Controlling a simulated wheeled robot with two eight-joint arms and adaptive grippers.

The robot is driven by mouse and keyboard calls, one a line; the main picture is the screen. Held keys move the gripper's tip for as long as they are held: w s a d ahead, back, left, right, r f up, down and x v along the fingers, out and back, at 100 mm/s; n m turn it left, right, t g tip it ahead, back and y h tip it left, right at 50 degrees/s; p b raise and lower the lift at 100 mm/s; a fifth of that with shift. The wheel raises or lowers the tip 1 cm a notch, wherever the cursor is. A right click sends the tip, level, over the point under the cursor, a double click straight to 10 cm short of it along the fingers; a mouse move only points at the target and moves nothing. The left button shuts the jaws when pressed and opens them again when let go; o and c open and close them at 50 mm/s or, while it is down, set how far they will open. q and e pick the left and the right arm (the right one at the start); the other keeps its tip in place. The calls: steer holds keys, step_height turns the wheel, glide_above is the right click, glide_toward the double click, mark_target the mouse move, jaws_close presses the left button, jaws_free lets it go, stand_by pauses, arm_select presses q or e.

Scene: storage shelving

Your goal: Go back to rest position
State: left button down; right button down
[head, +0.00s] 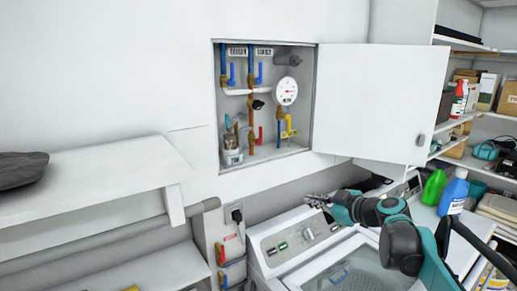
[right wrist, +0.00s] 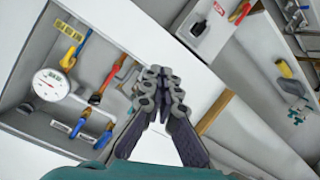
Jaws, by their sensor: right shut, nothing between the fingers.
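My right gripper (head: 318,200) is shut and empty. In the head view it is low in front of the wall, above the washing machine's control panel and below the open wall cabinet (head: 305,100). In the right wrist view the gripper (right wrist: 161,80) has its fingertips together, with the cabinet's pipes and round gauge (right wrist: 50,84) behind it to the left. My right arm comes in from the lower right of the head view. My left gripper is not in the head view.
The cabinet door (head: 375,100) stands open to the right. The washing machine (head: 290,240) is below the gripper. A green bottle (head: 434,187) and a blue bottle (head: 453,194) stand right of my arm. A white shelf (head: 90,180) is at left; loaded shelves (head: 470,45) are at right.

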steer(key=s+f+m+g+h+b, duration=0.2)
steer(key=s+f+m+h+b, duration=0.2)
steer(key=s+f, duration=1.2)
steer(key=s+d+f+m+g+h+b, duration=0.1)
steer(key=s+f+m+h+b, duration=0.3)
steer(key=f, duration=2)
steer(key=s+m+g+b, duration=0.1)
steer(key=s+m+b, duration=0.3)
steer(key=s+b, duration=0.4)
steer(key=shift+s+d+f+g, duration=0.2)
steer(key=shift+s+d+g, duration=0.1)
steer(key=shift+s, duration=1.8)
